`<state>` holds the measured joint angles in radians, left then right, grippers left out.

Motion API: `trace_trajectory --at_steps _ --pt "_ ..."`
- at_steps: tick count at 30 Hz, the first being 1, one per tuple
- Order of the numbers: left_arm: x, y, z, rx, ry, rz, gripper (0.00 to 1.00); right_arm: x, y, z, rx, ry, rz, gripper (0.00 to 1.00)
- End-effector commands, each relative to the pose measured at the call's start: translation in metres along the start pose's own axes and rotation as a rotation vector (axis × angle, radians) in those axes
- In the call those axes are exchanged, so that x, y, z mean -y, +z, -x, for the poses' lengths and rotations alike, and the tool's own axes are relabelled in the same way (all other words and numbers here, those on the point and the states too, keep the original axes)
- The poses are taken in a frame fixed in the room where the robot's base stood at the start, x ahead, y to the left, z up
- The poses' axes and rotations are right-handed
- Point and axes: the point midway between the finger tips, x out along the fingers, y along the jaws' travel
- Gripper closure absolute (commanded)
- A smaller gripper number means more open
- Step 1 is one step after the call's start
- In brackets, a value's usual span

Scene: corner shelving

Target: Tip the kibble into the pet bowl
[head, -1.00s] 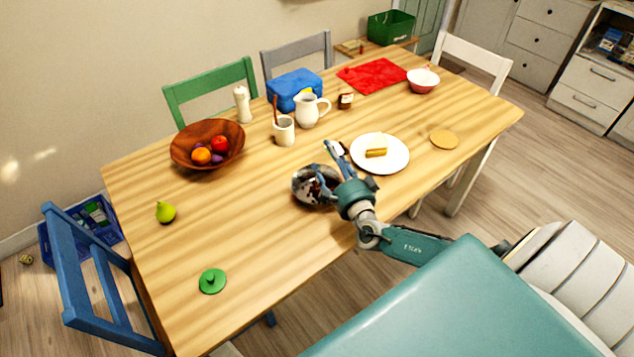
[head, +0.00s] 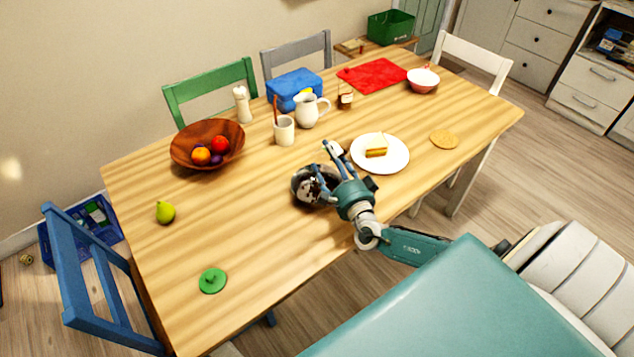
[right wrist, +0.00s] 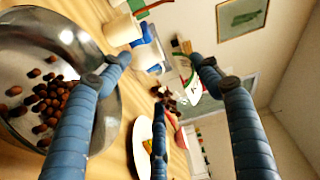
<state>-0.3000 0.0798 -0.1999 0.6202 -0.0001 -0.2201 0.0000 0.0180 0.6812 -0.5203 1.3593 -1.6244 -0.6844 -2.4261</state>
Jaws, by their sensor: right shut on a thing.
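A shiny metal bowl (head: 299,198) stands on the table, partly hidden by my right gripper; it fills the left of the right wrist view (right wrist: 75,40). Brown kibble (right wrist: 45,100) lies inside it. My right gripper (head: 328,160) is beside and over the bowl; its blue fingers show in the right wrist view (right wrist: 163,75). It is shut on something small. A whitish thing with green and red marks (right wrist: 190,88) shows between the fingertips, dark brown bits beside it; its shape is unclear. My left gripper is not in view.
A white plate with a sandwich (head: 376,148) is right of the gripper. A mug (head: 284,132), a white pitcher (head: 306,112) and a wooden fruit bowl (head: 185,157) stand behind. A pear (head: 165,212) and a green lid (head: 212,281) lie left. The table's front left is mostly clear.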

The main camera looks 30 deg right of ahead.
Motion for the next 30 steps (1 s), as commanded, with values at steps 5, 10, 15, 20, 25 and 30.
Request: trace_trajectory --at_steps 5,10,15,20,25,30 --pt "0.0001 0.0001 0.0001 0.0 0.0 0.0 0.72 0.0022 -0.0001 -0.0006 -0.001 -0.007 0.01 0.76" --pt "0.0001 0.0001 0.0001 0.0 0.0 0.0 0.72 0.0025 0.0 -0.0006 -0.002 -0.01 0.02 0.76" --pt "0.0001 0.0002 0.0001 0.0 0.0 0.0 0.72 0.0029 0.0002 -0.0005 -0.002 -0.013 0.029 0.76" --pt "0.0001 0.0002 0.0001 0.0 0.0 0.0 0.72 0.0033 0.0003 -0.0005 -0.002 -0.016 0.038 0.76" --pt "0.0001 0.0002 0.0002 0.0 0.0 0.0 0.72 0.0037 0.0005 -0.0004 -0.002 -0.019 0.048 0.76" --pt "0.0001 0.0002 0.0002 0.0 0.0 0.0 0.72 0.0042 0.0008 -0.0003 -0.002 -0.023 0.058 0.76"
